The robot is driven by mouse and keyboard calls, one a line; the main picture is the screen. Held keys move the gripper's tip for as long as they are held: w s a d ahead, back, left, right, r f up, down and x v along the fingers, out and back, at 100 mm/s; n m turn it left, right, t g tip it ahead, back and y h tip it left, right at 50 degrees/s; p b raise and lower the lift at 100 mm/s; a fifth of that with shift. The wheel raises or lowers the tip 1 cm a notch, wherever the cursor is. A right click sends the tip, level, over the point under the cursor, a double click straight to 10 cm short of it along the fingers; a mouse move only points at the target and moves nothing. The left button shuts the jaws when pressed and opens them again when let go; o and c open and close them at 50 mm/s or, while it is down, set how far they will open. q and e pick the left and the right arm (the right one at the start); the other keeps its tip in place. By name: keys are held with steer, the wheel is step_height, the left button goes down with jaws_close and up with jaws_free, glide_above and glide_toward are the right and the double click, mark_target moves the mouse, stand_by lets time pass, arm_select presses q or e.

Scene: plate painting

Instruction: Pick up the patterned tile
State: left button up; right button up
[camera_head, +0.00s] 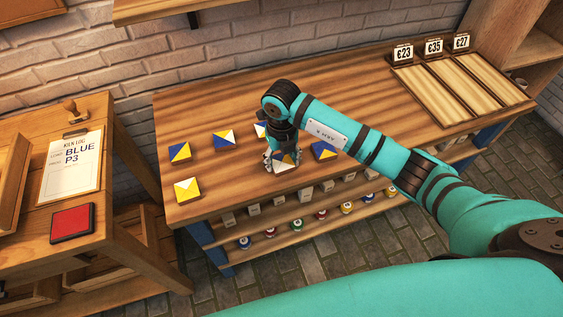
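Several square tiles with triangle patterns lie on the wooden table (395,134). A blue and yellow tile (180,152) and a yellow and white tile (187,189) are at the left. A tile (261,130) is partly hidden by my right arm. A mostly blue tile (323,151) lies just right of my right gripper (281,160). That gripper points down at a tile with white and blue (286,168) and covers part of it. I cannot tell whether its fingers are closed on it. My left gripper is out of view.
Price signs (434,46) and pale wooden slots (463,75) are at the table's back right. A shelf below holds several small paint pots (321,214). A side table at the left holds a paper (75,165), a stamp (73,112) and a red pad (72,222).

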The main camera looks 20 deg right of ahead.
steer(key=c, duration=0.5)
steer(key=shift+r, duration=0.15)
